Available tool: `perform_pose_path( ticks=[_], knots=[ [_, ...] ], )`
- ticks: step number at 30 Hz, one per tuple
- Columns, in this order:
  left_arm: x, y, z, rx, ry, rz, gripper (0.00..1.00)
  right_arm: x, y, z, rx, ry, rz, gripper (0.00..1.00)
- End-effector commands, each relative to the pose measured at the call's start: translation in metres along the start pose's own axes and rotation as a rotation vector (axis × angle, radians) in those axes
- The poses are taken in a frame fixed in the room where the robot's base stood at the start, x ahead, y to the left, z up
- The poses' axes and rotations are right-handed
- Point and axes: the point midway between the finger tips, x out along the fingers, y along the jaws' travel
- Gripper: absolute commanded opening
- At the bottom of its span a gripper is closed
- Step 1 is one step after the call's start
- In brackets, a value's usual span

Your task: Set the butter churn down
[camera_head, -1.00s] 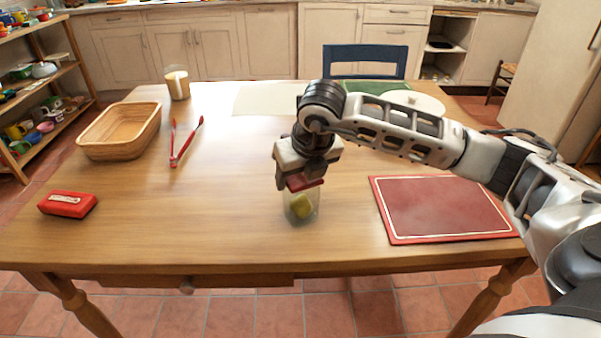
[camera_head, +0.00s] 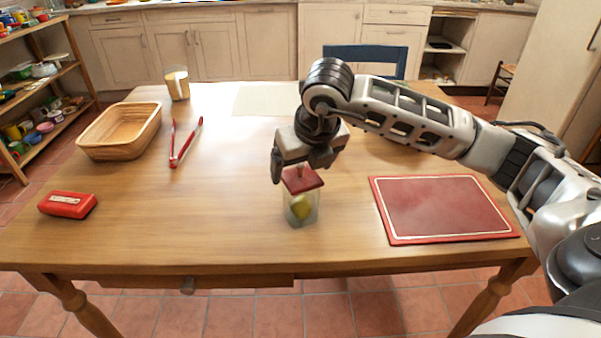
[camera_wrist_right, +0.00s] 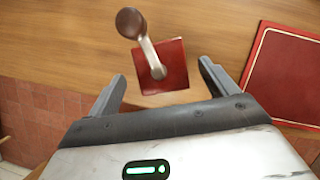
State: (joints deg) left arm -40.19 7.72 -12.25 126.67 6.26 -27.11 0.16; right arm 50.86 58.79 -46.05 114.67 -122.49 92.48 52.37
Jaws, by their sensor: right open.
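The butter churn (camera_head: 301,208) is a clear glass jar with a yellow-green lump inside and a square red lid. It stands upright on the wooden table (camera_head: 225,225), near the front edge. My right gripper (camera_head: 300,163) is open just above the lid, its fingers apart from the churn. In the right wrist view the red lid (camera_wrist_right: 168,78) and its crank with a dark knob (camera_wrist_right: 130,23) lie between and beyond the open fingers (camera_wrist_right: 162,78). My left gripper is not in view.
A red-bordered board (camera_head: 445,209) lies right of the churn. A wicker basket (camera_head: 121,131), red tongs (camera_head: 184,143), a red butter-dish-like box (camera_head: 67,204) and a glass with tan contents (camera_head: 177,84) are on the left. The table between is clear.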

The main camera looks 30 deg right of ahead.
Motion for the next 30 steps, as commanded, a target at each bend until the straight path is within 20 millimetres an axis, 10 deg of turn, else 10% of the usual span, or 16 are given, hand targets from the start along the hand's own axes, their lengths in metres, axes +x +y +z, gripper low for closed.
perform_pose_path(
  ticks=[9, 20, 26, 30],
  knots=[
    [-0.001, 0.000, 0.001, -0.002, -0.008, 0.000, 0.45, -0.066, 0.000, 0.001, 0.000, -0.005, 0.001, 0.85],
    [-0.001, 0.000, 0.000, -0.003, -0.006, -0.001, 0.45, -0.080, 0.007, -0.004, -0.014, 0.014, 0.027, 0.85],
    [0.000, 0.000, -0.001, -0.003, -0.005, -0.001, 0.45, -0.055, 0.104, -0.065, -0.156, 0.208, 0.466, 0.85],
    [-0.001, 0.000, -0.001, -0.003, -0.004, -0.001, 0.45, -0.092, 0.209, -0.132, -0.086, 0.418, 1.138, 0.85]
  ],
)
